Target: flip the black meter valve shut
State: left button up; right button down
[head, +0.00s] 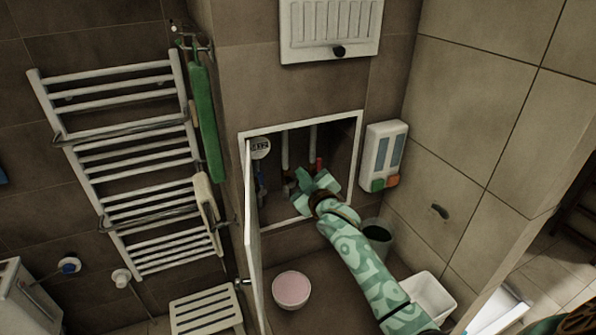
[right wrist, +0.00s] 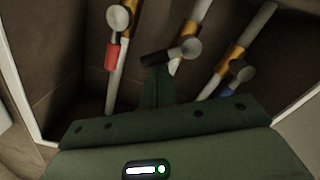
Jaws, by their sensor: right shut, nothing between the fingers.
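The black meter valve (right wrist: 160,58) shows in the right wrist view on the middle pipe, its black lever lying across the pipe beside a round metal knob. My right gripper (right wrist: 157,86) is shut and empty, with its fingertips right at the lever's underside. I cannot tell whether they touch. In the head view my right gripper (head: 306,181) reaches into the open wall recess and hides the black valve. My left gripper is not in view.
A red-handled valve (right wrist: 112,55) is on the left pipe and a blue-handled one (right wrist: 228,89) on the right pipe, both levers along their pipes. The recess's white frame (head: 357,140) and open door (head: 252,235) border the arm. A soap dispenser (head: 384,150) hangs right.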

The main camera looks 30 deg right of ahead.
jog(key=shift+s+d+f+m+y+p, duration=0.1)
jog(key=shift+d+f+m+p, duration=0.25)
jog(key=shift+m+p, duration=0.6)
jog(key=shift+w+d+f+m+y+p, duration=0.1)
jog(key=shift+d+f+m+p, duration=0.35)
jog(key=shift+m, duration=0.95)
jog(key=shift+s+d+f+m+y+p, duration=0.1)
jog(key=shift+d+f+m+p, duration=0.15)
jog(key=shift+m+p, duration=0.75)
jog(key=shift+f+m, duration=0.1)
jog(key=shift+m, duration=0.15)
jog(key=s+r+p, duration=0.4)
jog(key=s, duration=0.6)
jog(key=shift+s+a+r, duration=0.25)
jog(key=shift+s+a, duration=0.1)
jog(key=shift+s, duration=0.05)
